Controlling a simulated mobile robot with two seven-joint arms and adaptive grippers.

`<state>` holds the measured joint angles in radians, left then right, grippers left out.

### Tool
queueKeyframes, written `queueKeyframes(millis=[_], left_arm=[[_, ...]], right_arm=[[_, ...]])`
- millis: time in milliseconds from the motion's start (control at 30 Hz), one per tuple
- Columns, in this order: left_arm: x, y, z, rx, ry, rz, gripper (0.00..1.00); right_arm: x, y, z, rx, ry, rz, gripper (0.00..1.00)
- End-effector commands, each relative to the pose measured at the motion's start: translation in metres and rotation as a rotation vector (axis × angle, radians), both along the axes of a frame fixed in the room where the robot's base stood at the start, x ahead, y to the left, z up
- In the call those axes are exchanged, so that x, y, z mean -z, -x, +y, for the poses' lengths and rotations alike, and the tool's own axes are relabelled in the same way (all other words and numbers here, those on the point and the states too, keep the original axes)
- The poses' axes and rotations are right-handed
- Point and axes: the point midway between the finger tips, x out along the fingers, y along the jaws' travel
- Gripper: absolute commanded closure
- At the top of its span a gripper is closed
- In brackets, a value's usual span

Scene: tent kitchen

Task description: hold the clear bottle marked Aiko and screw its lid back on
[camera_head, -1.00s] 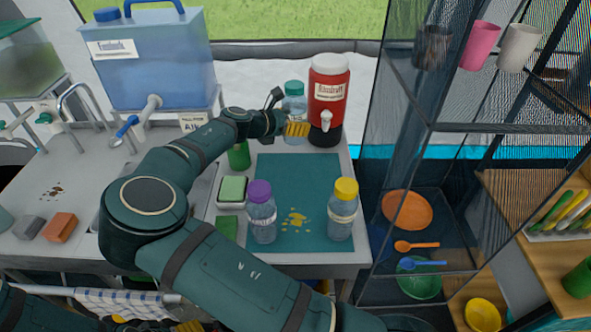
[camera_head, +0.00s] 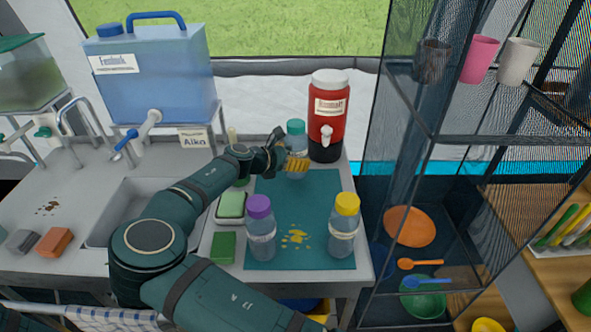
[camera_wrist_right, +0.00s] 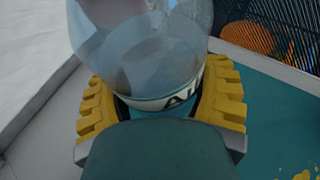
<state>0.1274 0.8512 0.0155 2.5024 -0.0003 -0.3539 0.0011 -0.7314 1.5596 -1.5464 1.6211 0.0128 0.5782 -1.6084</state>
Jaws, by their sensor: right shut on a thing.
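A clear bottle with a teal lid (camera_head: 296,127) on its top stands or hangs at the far edge of the teal mat, left of the red drink cooler. My right gripper (camera_head: 294,165) reaches it from the left and is shut around its body. In the right wrist view the clear bottle (camera_wrist_right: 150,45) sits between the yellow ridged fingers, with part of a label reading "AI" low on it. Its lid is outside that view. I cannot tell whether the lid is tight or whether the bottle's base touches the mat. My left gripper is not in view.
A purple-lidded bottle (camera_head: 261,238) and a yellow-lidded bottle (camera_head: 343,235) stand on the near part of the teal mat (camera_head: 320,185). The red cooler (camera_head: 327,110) is close behind right. A sink (camera_head: 135,200) lies left; a mesh shelf (camera_head: 430,138) stands right.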

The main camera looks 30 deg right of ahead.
Motion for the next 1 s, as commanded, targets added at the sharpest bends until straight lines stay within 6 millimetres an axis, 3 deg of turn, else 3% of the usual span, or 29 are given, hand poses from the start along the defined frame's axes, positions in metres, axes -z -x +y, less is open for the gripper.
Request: queueKeyframes(millis=[267,600,967,1000], left_arm=[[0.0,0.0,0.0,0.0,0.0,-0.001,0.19],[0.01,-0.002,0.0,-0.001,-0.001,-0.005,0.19],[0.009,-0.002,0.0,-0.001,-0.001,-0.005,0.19],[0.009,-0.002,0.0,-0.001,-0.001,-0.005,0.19]], right_arm=[[0.0,0.0,0.0,-0.001,0.001,0.0,1.0],[0.037,0.0,0.0,-0.002,0.003,0.0,1.0],[0.039,0.0,0.0,-0.002,0.001,0.0,1.0],[0.04,0.0,0.0,-0.003,0.0,0.001,0.28]])
